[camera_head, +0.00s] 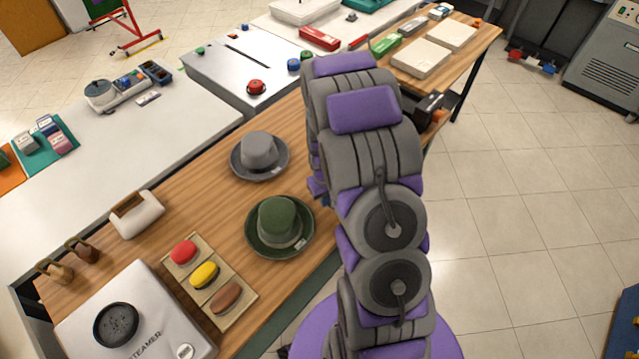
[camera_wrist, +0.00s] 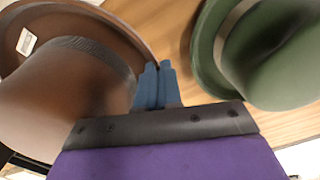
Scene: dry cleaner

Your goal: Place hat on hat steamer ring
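In the head view a grey hat (camera_head: 259,150) and a green hat (camera_head: 279,224) rest on the wooden table. The steamer (camera_head: 138,327) stands at the lower left, with a round black piece (camera_head: 116,325) on top. In the wrist view a brown hat (camera_wrist: 60,95) is at the left and a green hat (camera_wrist: 270,55) at the right. My gripper (camera_wrist: 158,68) lies between them, its blue fingers close together at the brown brim's edge. I see nothing between the fingers. My arm hides the gripper and the brown hat in the head view.
A tray with red, yellow and brown pads (camera_head: 206,282) lies between the steamer and the green hat. A white, wooden-handled tool (camera_head: 137,215) and two small brown items (camera_head: 82,250) stand behind the steamer. Open tiled floor (camera_head: 530,200) is at the right.

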